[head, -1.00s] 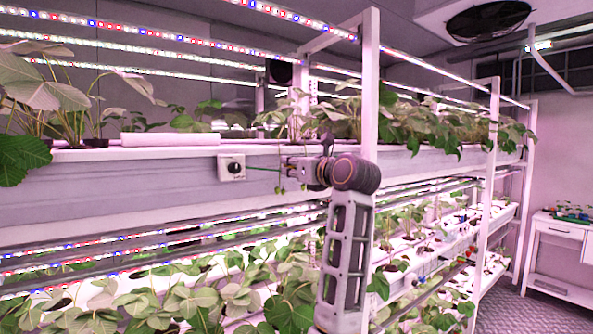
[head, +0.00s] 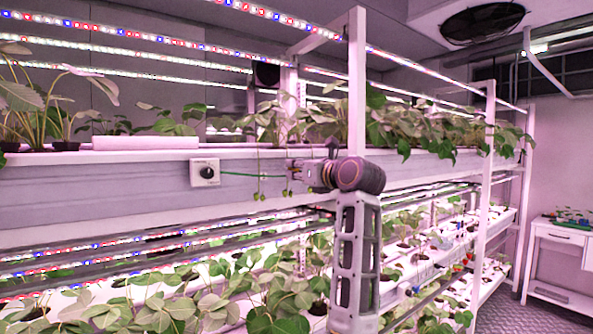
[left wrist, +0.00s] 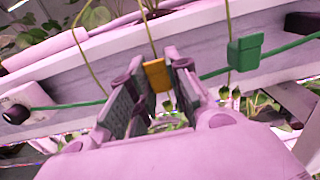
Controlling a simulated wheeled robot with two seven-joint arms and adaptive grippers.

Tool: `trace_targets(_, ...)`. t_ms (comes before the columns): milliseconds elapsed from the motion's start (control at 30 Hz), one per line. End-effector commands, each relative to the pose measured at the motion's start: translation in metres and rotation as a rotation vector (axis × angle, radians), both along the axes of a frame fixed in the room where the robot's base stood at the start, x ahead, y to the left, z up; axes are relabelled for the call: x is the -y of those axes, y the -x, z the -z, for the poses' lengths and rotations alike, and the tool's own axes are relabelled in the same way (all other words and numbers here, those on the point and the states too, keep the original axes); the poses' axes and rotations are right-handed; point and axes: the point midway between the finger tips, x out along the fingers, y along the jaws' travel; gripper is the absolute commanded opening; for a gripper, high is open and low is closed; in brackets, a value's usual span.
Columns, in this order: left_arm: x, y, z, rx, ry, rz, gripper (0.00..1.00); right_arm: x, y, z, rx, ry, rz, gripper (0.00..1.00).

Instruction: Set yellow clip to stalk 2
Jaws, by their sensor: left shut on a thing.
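My left gripper (head: 290,172) is at the front of the upper rack trough, right of a white dial box. In the left wrist view (left wrist: 157,78), its fingers are shut on the yellow clip (left wrist: 157,75). The clip sits on the line of the green wire (left wrist: 70,104), which shows on both sides of the fingers. A thin stalk (left wrist: 148,30) hangs down to the clip's top; whether the clip encloses it I cannot tell. Other stalks hang to the left (left wrist: 92,55) and to the right (left wrist: 228,30). My right gripper is out of view.
A green clip (left wrist: 245,52) is on the wire beside the right stalk. The dial box (head: 205,172) is fixed to the trough face (head: 110,190). A white rack post (head: 357,80) rises just right of my gripper. Plants fill the lower shelf.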

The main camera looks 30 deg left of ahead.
Motion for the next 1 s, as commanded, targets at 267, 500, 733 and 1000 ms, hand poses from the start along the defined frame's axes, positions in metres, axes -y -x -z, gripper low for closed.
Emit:
trace_targets(267, 0.0002, -0.0001, 0.0008, -0.001, 0.002, 0.0, 0.23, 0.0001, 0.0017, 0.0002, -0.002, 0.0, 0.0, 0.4)
trace_targets(500, 0.0002, -0.0001, 0.0005, 0.0, 0.001, 0.0, 0.41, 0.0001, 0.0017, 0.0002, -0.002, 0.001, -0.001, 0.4)
trace_targets(733, 0.0, 0.0, 0.0001, 0.0, 0.001, 0.0, 0.41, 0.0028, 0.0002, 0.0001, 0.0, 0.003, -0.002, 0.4)
trace_targets(1000, 0.0, -0.0002, -0.0077, 0.001, 0.001, 0.0, 0.41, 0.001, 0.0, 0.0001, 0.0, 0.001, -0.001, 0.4)
